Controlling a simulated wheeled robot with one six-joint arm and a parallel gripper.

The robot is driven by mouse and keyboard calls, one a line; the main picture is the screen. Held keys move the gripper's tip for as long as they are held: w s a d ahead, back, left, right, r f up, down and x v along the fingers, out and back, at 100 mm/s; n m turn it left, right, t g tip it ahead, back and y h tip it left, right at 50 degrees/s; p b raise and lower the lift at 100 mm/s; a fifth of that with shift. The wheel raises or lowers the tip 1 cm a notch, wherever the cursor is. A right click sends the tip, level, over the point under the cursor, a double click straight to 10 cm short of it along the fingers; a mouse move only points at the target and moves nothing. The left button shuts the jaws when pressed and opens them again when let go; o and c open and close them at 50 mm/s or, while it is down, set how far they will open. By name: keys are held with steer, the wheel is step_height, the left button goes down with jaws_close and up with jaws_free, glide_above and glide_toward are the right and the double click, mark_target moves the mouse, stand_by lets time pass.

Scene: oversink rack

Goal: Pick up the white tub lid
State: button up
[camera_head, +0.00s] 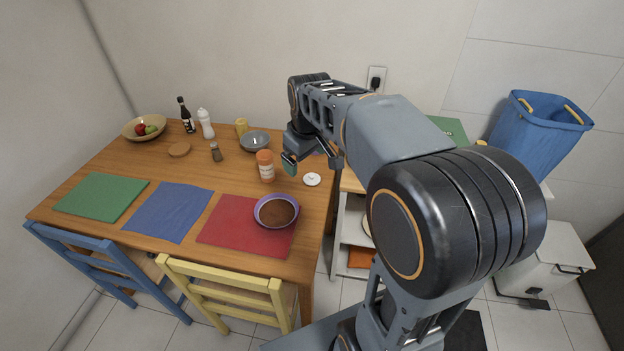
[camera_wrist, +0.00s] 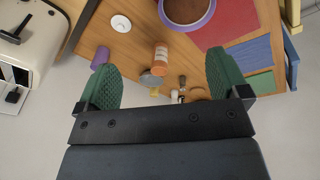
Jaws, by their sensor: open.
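The white tub lid (camera_head: 312,179) is a small round disc lying flat near the right end of the wooden table, with a small mark at its middle. It also shows in the wrist view (camera_wrist: 121,23), near the top and beyond my fingertips. My gripper (camera_head: 311,163) is open, with green pads on its fingers, and sits above the table just behind the lid in the head view. In the wrist view nothing is held between the fingers (camera_wrist: 164,70). The lid is apart from both fingers and fully visible.
A purple bowl with brown contents (camera_head: 277,211) sits on the red mat (camera_head: 222,228) in front. A purple item (camera_wrist: 100,58) stands near the lid. A grey bowl (camera_head: 254,139) is farther back.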

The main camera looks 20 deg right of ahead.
steer(key=shift+o, duration=0.5)
steer(key=w+d+f+n, duration=0.2)
steer(key=w+d+n, duration=0.1)
steer(key=w, duration=0.6)
steer(key=shift+w+f+g+b, duration=0.3)
steer(key=shift+w+f+g, duration=0.05)
steer(key=shift+w+g, duration=0.05)
steer(key=n+g+b, duration=0.1)
steer(key=n+g, duration=0.1)
steer(key=n, duration=0.4)
glide_above(313, 175)
step_height(313, 175, down, 12)
step_height(313, 175, down, 8)
steer(key=shift+f, duration=3.35)
steer(key=shift+c, duration=0.2)
steer(key=c, duration=0.9)
steer(key=shift+r, duration=0.15)
steer(key=shift+c, duration=0.2)
